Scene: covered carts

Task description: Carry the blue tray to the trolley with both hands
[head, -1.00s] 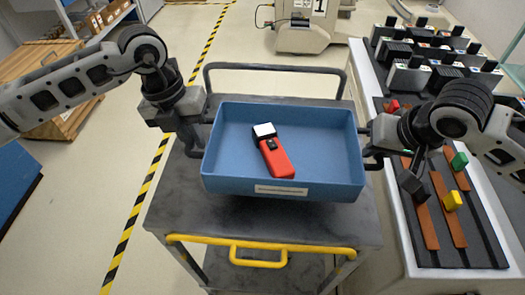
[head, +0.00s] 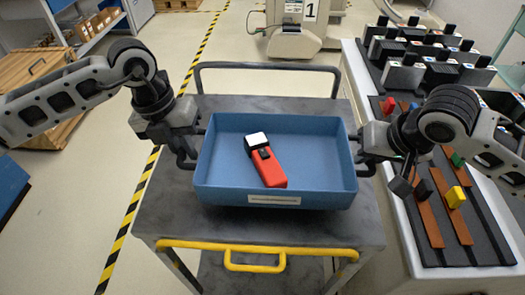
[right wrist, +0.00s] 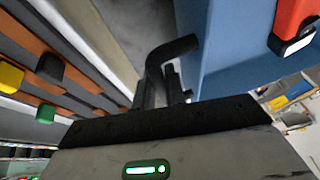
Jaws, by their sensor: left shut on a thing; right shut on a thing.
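The blue tray (head: 275,184) is held level between my two grippers, over the grey top of the trolley (head: 345,229). Whether its underside touches the trolley top I cannot tell. A red device with a white head (head: 266,166) lies inside the tray. My left gripper (head: 188,160) is shut on the tray's left side handle. My right gripper (head: 364,163) is shut on the tray's right side handle (right wrist: 170,55). In the right wrist view the tray's blue wall (right wrist: 235,50) stands beside the dark handle.
The trolley has a dark push rail (head: 268,66) at the back and a yellow handle (head: 255,247) at the front. A white bench (head: 392,205) with black holders and coloured blocks stands close on the right. Yellow-black floor tape (head: 128,225) runs along the left.

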